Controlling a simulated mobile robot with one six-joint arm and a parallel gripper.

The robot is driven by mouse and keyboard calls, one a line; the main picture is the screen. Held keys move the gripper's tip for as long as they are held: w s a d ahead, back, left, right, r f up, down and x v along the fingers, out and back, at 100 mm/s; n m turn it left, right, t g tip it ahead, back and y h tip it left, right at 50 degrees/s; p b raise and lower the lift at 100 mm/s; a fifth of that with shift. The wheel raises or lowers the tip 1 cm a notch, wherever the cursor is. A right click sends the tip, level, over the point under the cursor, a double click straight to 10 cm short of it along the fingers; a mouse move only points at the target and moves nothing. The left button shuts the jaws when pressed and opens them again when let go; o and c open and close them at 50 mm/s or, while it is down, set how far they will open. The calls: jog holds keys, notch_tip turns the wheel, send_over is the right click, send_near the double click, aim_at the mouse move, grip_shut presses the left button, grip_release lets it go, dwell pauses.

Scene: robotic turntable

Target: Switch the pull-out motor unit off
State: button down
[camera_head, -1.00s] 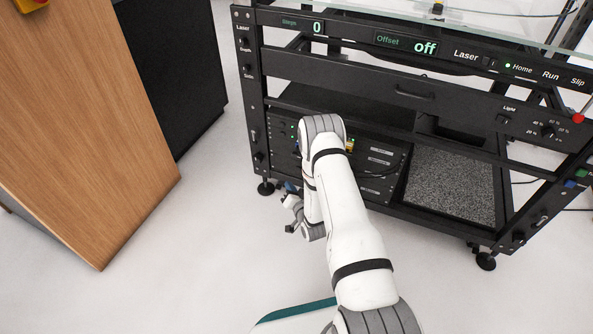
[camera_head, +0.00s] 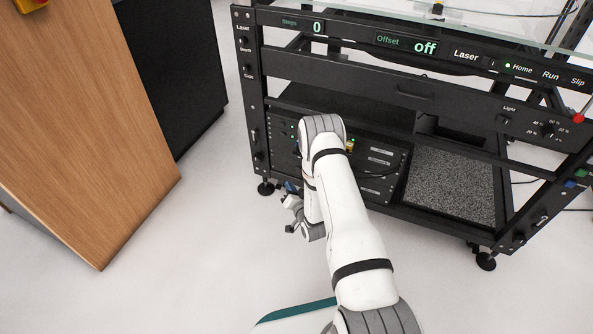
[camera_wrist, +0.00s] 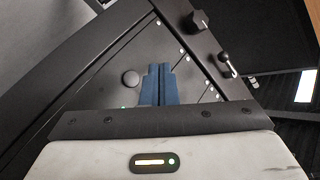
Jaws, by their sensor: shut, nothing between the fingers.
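The motor unit (camera_head: 284,130) is a black panel low in the left of the rack, partly hidden by my arm in the head view. In the wrist view its dark panel (camera_wrist: 105,85) carries a round black knob (camera_wrist: 130,78) and a small green light (camera_wrist: 123,107). My gripper (camera_wrist: 158,72) has blue fingers, shut and empty, just right of the knob in the picture. Whether they touch the panel I cannot tell.
The rack's left post (camera_head: 256,125) stands beside the unit; in the wrist view it carries a toggle (camera_wrist: 228,63) and a black knob (camera_wrist: 200,22). A cable crosses near my arm. A wooden cabinet (camera_head: 80,130) stands at left, with clear floor (camera_head: 215,235) between.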

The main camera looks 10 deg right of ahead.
notch_tip(320, 180, up, 21)
jog(key=s+d+n+g+h, duration=0.1)
jog(key=d+n+g+h, duration=0.15)
jog(key=g, duration=0.45)
jog(key=s+r+n+g, duration=0.1)
jog(key=s+r, duration=0.4)
jog(key=s, duration=0.6)
jog(key=s+a+r+n+g, duration=0.1)
jog(key=s+r+g, duration=0.3)
jog(key=s, duration=0.7)
jog(key=s+a+r+n+g, duration=0.1)
jog(key=s+r+g, duration=0.2)
jog(key=s+r, duration=0.5)
jog(key=s, duration=0.4)
jog(key=shift+a, duration=0.2)
